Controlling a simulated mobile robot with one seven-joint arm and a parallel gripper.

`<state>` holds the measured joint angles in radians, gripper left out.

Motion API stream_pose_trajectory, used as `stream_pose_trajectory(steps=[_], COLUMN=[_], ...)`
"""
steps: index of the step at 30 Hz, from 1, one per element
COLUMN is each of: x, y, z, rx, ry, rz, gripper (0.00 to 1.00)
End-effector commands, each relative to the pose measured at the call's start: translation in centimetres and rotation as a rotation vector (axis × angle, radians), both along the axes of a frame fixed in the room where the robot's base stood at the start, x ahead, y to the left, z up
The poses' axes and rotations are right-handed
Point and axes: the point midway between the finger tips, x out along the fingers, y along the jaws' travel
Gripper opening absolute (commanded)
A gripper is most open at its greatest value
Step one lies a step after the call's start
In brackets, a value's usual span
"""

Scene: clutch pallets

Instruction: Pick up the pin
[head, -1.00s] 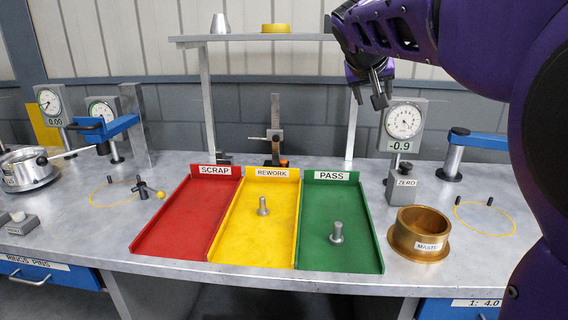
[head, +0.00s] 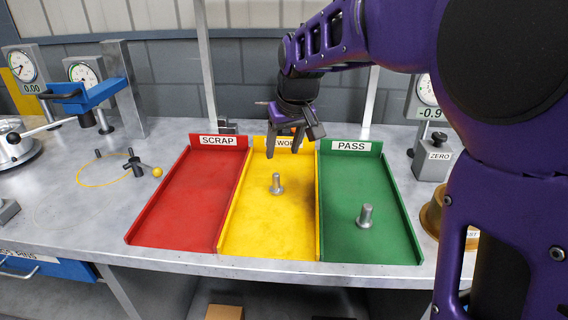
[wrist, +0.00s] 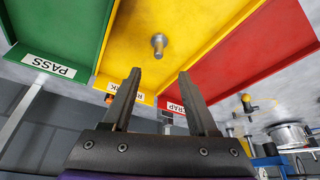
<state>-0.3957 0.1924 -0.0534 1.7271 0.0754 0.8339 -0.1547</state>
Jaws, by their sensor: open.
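A grey metal pin (head: 277,184) stands upright on its wide foot in the yellow REWORK tray (head: 262,228). A second, similar pin (head: 366,216) stands in the green PASS tray (head: 398,240). My gripper (head: 286,152) is open and empty above the back end of the REWORK tray, partly covering its label. In the wrist view the two fingers (wrist: 153,90) point toward the REWORK pin (wrist: 158,45), which shows beyond the fingertips, clear of both. The PASS pin is not in the wrist view.
The red SCRAP tray (head: 168,232) is empty. Its divider adjoins the REWORK tray. A gauge stand marked ZERO (head: 432,160) and a brass master ring (head: 432,218) stand to the right, partly behind my arm. A blue-armed gauge (head: 100,102) stands to the left.

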Motion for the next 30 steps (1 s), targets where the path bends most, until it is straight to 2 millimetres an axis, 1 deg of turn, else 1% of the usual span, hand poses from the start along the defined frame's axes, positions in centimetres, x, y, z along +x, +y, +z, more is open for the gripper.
stream_pose_trajectory(steps=[1,3,9,12,17,25,30], x=[0.4,0.9,2.3,2.7,3.1,4.6,5.0], y=[0.2,0.5,1.1,1.3,1.5,2.0,2.2], z=[-1.5,-2.9,-6.4,-7.4,-8.1,-11.6,-12.5], rx=[-0.002,-0.002,-0.003,-0.002,-0.001,-0.003,-0.002], ry=[0.004,0.004,0.002,0.001,-0.001,0.001,-0.001], rz=[0.000,0.000,0.001,0.000,-0.002,-0.001,-0.001], gripper=[0.59,0.59,0.59,0.59,0.59,0.59,0.59])
